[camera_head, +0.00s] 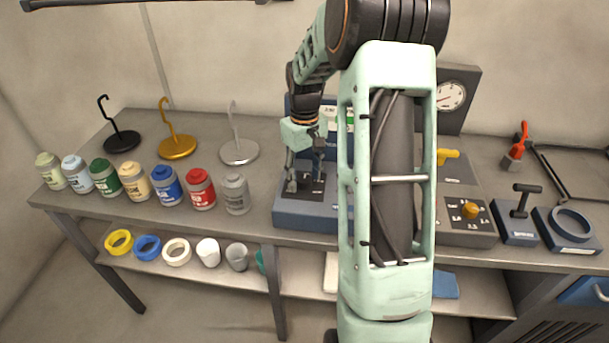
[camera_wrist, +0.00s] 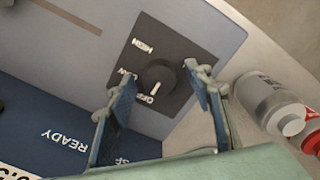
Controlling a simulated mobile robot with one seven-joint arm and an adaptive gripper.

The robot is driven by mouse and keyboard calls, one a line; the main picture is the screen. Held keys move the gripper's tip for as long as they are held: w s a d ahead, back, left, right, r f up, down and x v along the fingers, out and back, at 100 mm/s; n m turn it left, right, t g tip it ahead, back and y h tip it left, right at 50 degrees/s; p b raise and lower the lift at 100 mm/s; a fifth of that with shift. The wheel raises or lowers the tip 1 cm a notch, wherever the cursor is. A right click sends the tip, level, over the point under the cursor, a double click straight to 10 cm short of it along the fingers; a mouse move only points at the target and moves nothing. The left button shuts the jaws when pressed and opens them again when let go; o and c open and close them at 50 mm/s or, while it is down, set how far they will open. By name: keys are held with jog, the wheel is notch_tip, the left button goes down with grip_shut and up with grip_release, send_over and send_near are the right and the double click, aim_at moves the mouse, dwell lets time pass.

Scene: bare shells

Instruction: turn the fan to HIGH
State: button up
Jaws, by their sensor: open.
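The fan control is a dark dial panel (camera_wrist: 185,50) on a grey-blue unit (camera_head: 300,216). Its round black knob (camera_wrist: 158,76) has a white mark pointing toward the label that reads OFF. The HIGH label (camera_wrist: 142,46) is at the panel's other end, with LOW between. My gripper (camera_head: 304,186) is open over the panel in the head view. In the wrist view its fingers (camera_wrist: 159,76) stand on either side of the knob, with gaps visible; I cannot tell how far above it they are. My arm hides part of the unit in the head view.
Several paint jars (camera_head: 168,186) stand left of the unit, a grey one (camera_head: 236,194) closest. Three hook stands (camera_head: 239,151) are behind them. Right of my arm are a box with an orange knob (camera_head: 470,209) and a T-handle block (camera_head: 517,234).

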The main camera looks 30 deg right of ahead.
jog(key=c, duration=1.2)
jog(key=shift+o, duration=0.2)
jog(key=shift+m, duration=0.3)
jog(key=m+b, duration=0.1)
jog(key=m, duration=0.3)
jog(key=shift+m, duration=0.3)
jog(key=m, duration=0.9)
jog(key=shift+r, duration=0.1)
jog(key=m+p, duration=0.1)
jog(key=m, duration=0.2)
jog(key=shift+m, duration=0.3)
jog(key=m+p, duration=0.1)
jog(key=m, duration=0.5)
jog(key=shift+p, duration=0.4)
